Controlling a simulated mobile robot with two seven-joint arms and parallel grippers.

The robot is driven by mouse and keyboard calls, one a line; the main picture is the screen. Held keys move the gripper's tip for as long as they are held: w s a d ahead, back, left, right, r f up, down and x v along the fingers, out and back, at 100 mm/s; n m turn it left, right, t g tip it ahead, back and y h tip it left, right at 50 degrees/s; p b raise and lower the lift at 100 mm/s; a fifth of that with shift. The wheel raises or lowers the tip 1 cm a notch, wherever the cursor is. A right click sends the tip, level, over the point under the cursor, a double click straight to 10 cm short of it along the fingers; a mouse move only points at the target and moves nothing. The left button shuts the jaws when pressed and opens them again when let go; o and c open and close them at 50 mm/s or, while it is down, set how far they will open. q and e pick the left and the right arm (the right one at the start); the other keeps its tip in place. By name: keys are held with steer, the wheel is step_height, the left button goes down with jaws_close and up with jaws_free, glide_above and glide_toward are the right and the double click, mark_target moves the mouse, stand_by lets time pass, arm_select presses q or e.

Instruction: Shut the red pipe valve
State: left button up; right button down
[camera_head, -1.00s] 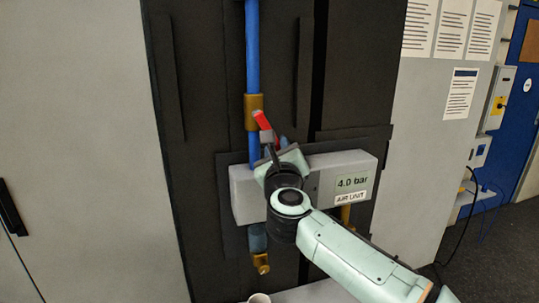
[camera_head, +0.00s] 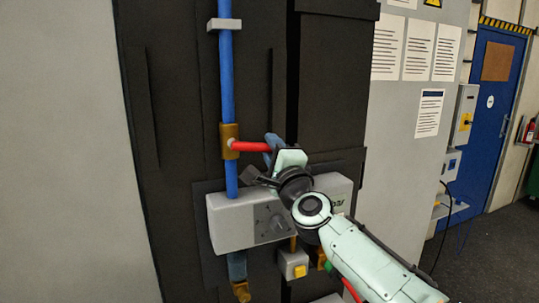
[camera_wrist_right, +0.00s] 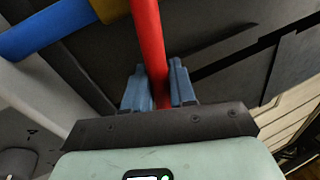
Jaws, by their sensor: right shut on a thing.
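The red valve handle (camera_head: 250,146) points sideways to the right from the brass valve body (camera_head: 229,154), square across the upright blue pipe (camera_head: 227,80). My right gripper (camera_head: 272,148) is at the handle's outer end. In the right wrist view, the red handle (camera_wrist_right: 147,35) runs down between the two blue fingers of my right gripper (camera_wrist_right: 158,85), which is shut on it. The handle's tip is hidden by the gripper. The blue pipe (camera_wrist_right: 45,32) and brass body show at the top left there. My left gripper is in neither view.
A grey air unit box (camera_head: 228,222) with a dial is below the valve, partly hidden by my right arm. A small box with a yellow button (camera_head: 299,271) is under it. Dark panels (camera_head: 175,130) stand behind the pipe. A blue door (camera_head: 492,120) is at far right.

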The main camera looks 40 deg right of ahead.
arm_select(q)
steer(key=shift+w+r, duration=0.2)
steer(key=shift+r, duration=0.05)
arm_select(e)
steer(key=shift+d+r+n+y, duration=0.15)
steer(key=shift+r+n, duration=0.25)
steer(key=shift+n, duration=0.25)
steer(key=shift+a+r+n+y, duration=0.15)
steer(key=shift+r+n, duration=0.2)
steer(key=shift+n, duration=0.3)
steer(key=shift+s+r, duration=0.1)
steer(key=c, duration=1.1)
jaws_free()
steer(key=shift+o, duration=0.2)
steer(key=shift+s+f, duration=0.3)
steer(key=shift+s, duration=0.05)
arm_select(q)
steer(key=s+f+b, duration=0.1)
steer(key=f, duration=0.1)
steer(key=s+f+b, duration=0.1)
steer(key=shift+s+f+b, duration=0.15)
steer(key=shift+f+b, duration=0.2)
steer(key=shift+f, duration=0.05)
arm_select(e)
steer(key=v, duration=1.2)
steer(key=shift+s, duration=0.25)
steer(key=shift+f, duration=0.1)
